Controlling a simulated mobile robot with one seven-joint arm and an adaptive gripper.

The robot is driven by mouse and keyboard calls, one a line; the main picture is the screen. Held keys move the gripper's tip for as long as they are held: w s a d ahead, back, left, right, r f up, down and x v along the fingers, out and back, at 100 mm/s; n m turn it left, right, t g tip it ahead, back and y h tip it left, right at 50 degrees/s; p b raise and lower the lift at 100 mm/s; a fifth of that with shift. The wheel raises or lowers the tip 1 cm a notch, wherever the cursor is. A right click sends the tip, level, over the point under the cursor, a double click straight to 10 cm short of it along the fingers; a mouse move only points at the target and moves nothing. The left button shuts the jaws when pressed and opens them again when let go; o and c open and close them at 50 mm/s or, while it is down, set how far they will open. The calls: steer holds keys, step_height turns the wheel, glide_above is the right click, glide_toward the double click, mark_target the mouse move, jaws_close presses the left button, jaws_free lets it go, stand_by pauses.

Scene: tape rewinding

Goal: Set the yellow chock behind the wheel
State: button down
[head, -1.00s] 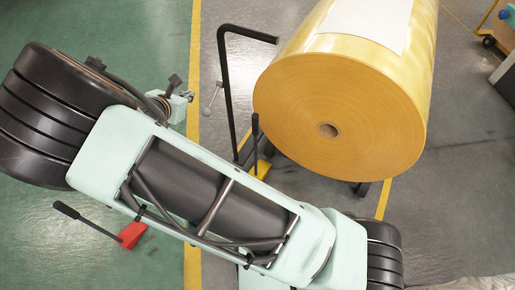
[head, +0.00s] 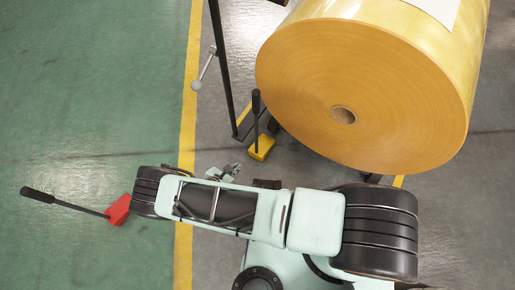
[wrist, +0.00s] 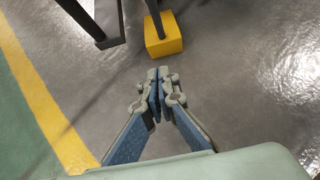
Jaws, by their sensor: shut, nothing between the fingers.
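The yellow chock (head: 261,148) is a small block with an upright black handle. It rests on the grey floor beside the roll stand (head: 243,128). In the wrist view the chock (wrist: 163,36) lies just beyond the fingertips, with a gap of floor between. My gripper (wrist: 158,76) is shut and empty, its fingertips together. In the head view my gripper (head: 233,170) is small, low and left of the chock. A dark part (head: 273,125), possibly a wheel, shows right beside the chock's handle; the roll hides most of the stand's underside.
A large yellow-brown roll (head: 365,90) overhangs the stand on the right. A tall black post (head: 222,65) with a grey lever (head: 204,68) rises left of the chock. A red chock (head: 118,210) with a black handle lies on the green floor. A yellow line (head: 187,120) divides the floors.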

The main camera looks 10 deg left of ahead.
mark_target(256, 152)
steer(key=b+x, duration=0.1)
steer(key=x, duration=0.2)
steer(key=b+x, duration=0.2)
steer(key=x, duration=0.2)
steer(key=s+b+x, duration=0.1)
steer(key=x, duration=0.3)
steer(key=shift+d+f, duration=0.35)
steer(key=shift+d, duration=0.05)
steer(key=w, duration=0.2)
steer(key=shift+w+d+r+b, duration=0.2)
steer(key=shift+w+d+b, duration=0.05)
steer(key=shift+d+b, duration=0.15)
steer(key=shift+w+d+r, duration=0.1)
steer(key=shift+w+d, duration=0.15)
steer(key=shift+w, duration=0.35)
